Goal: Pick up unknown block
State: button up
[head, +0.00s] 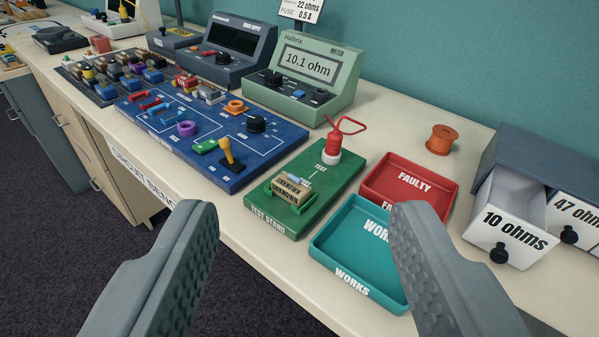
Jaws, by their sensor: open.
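The unknown block (293,189) is a small tan block with dark lettering. It sits in a green holder at the front of the green test stand (270,219). A red probe (333,142) with a red wire stands on a white base at the back of the stand. The meter (305,68) reads 10.1 ohm. My gripper (305,225) is open and empty, with its two fingers spread wide in the foreground. The block appears between the fingers and beyond them, apart from both. The right finger hides part of the teal tray.
A red FAULTY tray (443,187) and a teal WORKS tray (340,269) lie right of the stand. An open 10 ohms drawer (508,232) is at far right. A blue circuit board (220,174) and an orange spool (441,139) are nearby. The front bench strip is clear.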

jog(key=w+n+g, duration=0.4)
jog(key=w+g, duration=0.3)
jog(key=w, duration=0.5)
jog(key=n+g+y, duration=0.1)
jog(key=n+g, duration=0.5)
jog(key=g, duration=0.2)
send_near(292, 183)
jog(key=f, duration=0.8)
jog(key=shift+w+a+f, duration=0.25)
jog(key=shift+a+f, duration=0.15)
grip_shut()
jog(key=shift+r, duration=0.15)
notch_tip(292, 183, up, 13)
dwell(0.4)
